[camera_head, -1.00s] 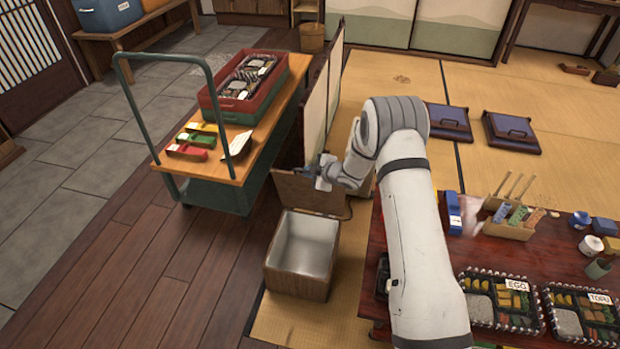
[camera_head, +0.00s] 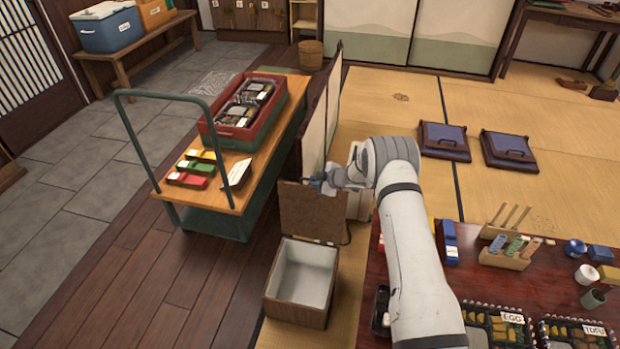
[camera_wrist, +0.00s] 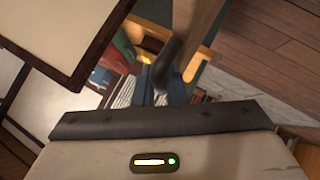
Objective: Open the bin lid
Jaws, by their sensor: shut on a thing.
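The bin (camera_head: 301,283) is a wooden box with a pale, empty-looking inside, standing on the floor left of the low table. Its brown lid (camera_head: 314,212) stands raised, near upright, at the bin's far edge, so the bin's mouth is open. My gripper (camera_head: 321,182) is at the lid's upper edge and shut on the lid. In the wrist view the blue-grey fingers (camera_wrist: 163,92) meet a dark rounded piece at the end of a brown strip, which looks like the lid's edge. The exact contact is partly hidden.
A cart (camera_head: 235,190) with a red-and-green crate (camera_head: 243,128) stands left of the bin. A folding screen (camera_head: 321,118) rises behind the lid. The low red table (camera_head: 455,275) with lunch boxes is to the right. Wooden floor left of the bin is clear.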

